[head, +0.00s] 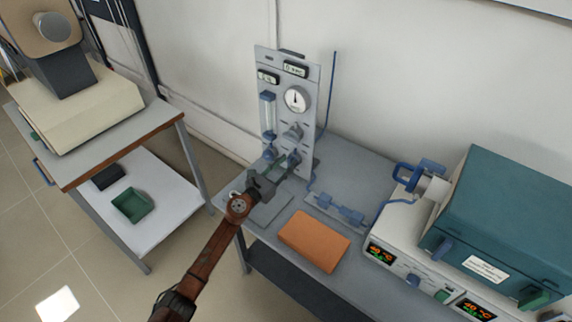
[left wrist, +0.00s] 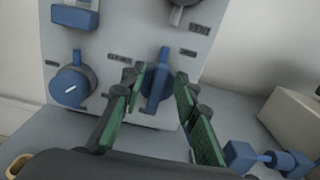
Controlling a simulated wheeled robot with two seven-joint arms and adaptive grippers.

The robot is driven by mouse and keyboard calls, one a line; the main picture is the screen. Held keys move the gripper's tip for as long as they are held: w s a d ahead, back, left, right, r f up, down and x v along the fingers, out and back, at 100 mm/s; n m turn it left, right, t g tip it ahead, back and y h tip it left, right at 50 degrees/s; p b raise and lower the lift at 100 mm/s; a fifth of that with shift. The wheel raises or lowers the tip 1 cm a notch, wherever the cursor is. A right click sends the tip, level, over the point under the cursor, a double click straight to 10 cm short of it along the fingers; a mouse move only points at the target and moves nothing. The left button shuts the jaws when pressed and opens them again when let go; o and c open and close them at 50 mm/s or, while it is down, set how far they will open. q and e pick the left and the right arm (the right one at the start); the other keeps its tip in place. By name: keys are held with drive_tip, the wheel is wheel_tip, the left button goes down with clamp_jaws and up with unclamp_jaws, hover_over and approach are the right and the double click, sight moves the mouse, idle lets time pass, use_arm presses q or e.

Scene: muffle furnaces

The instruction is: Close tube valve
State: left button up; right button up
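A grey gas panel (head: 297,120) stands upright at the back of the bench. In the left wrist view, a blue lever-shaped valve handle (left wrist: 158,82) on the panel's lower part points roughly up and down. A round blue knob (left wrist: 71,86) with a white mark is to its left. My left gripper (head: 284,163) is at the panel's lower front. In the left wrist view its green-padded fingers (left wrist: 159,80) are open, one on each side of the valve handle, with visible gaps. In the head view the gripper partly hides the handle. My right gripper is not in view.
An orange block (head: 314,241) lies on the grey bench right of my arm. Blue tube fittings (head: 340,208) lie behind it. A teal furnace (head: 510,220) stands at the right on a white control unit. A table with a cream device (head: 80,108) is at the left.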

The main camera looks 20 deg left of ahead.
use_arm(q)
drive_tip(key=shift+c, duration=0.7)
clamp_jaws()
drive_tip(key=shift+a+n, duration=0.1)
drive_tip(key=shift+n, duration=0.3)
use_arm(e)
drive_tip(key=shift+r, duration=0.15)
use_arm(q)
drive_tip(key=shift+w+a+f+n+p, duration=0.1)
drive_tip(key=shift+a+f+n+p, duration=0.45)
drive_tip(key=shift+n, duration=2.3)
drive_tip(key=shift+w+a+f+n+p, duration=0.15)
drive_tip(key=shift+n+p, duration=0.85)
drive_tip(key=shift+n, duration=1.8)
drive_tip(key=shift+w+a+f+n+p, duration=0.2)
drive_tip(key=shift+n+p, duration=0.6)
drive_tip(key=shift+n, duration=2.05)
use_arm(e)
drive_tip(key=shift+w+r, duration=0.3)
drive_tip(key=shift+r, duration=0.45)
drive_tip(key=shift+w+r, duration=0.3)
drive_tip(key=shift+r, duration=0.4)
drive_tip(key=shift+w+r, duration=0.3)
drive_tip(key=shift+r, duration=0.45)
use_arm(q)
drive_tip(key=shift+s+f, duration=0.1)
drive_tip(key=shift+f, duration=0.05)
